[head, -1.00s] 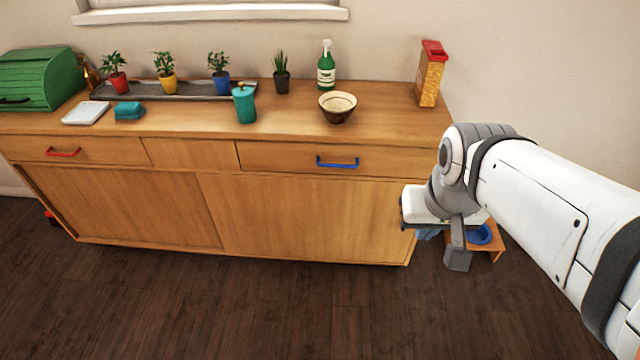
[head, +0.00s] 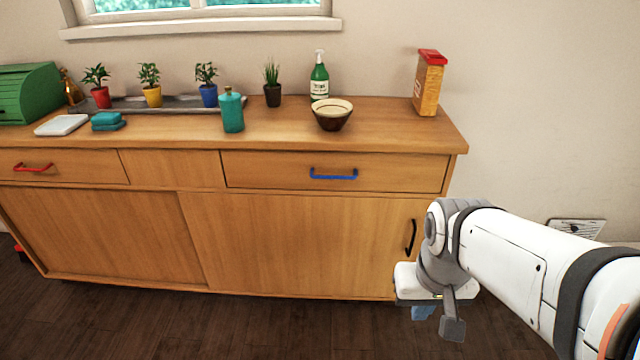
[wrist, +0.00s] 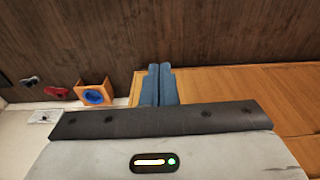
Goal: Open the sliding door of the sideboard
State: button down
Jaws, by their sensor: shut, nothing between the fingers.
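The wooden sideboard (head: 150,215) stands against the wall in the head view. Its right sliding door panel (head: 290,240) is a broad wooden front with a black vertical handle (head: 410,237) near its right edge. The left panel (head: 95,230) sits beside it. My gripper (head: 423,311) is low in front of the sideboard's right end, below the black handle and apart from it. In the wrist view its blue fingers (wrist: 159,85) are together and empty, with the sideboard's wood front (wrist: 240,90) to their right.
Drawers with a red handle (head: 34,167) and a blue handle (head: 334,174) are above the doors. The top holds potted plants, a teal canister (head: 231,112), a bowl (head: 332,114) and a yellow box (head: 428,84).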

aim_at(339, 246)
jog(key=u, duration=0.15)
jog(key=i, duration=0.6)
jog(key=u, duration=1.5)
jog(key=i, duration=0.2)
jog(key=z, duration=1.2)
